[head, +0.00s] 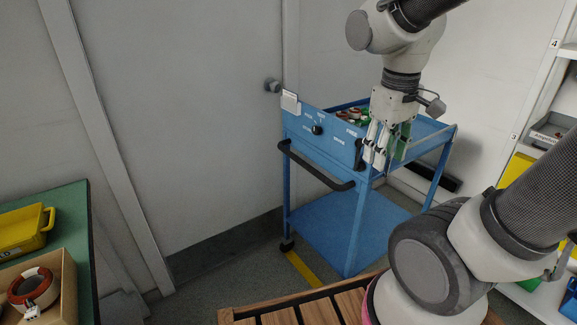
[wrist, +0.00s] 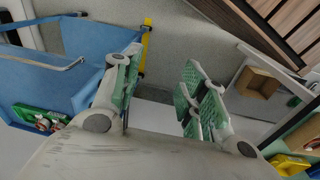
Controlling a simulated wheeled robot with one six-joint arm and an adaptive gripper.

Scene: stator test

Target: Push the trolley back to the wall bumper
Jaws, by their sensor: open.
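The blue two-shelf trolley (head: 330,228) stands by the back wall in the head view. It has a front panel with a dark knob and a black push handle (head: 315,168). Small red and green items lie on its top tray. A black bar (head: 436,176), seemingly the wall bumper, shows low on the wall behind it; I cannot tell the gap between them. My gripper (head: 384,150) is open and points down at the trolley's near right corner; contact is unclear. In the wrist view my open fingers (wrist: 160,88) have nothing between them, with the trolley (wrist: 40,75) at left.
Yellow tape (head: 303,268) marks the floor by the trolley. A slatted wooden surface (head: 300,309) is in front. At left, a green table (head: 72,215) holds a yellow bin (head: 24,230) and a cardboard box (head: 67,275) with a red-and-white stator. Shelving (head: 540,80) stands at right.

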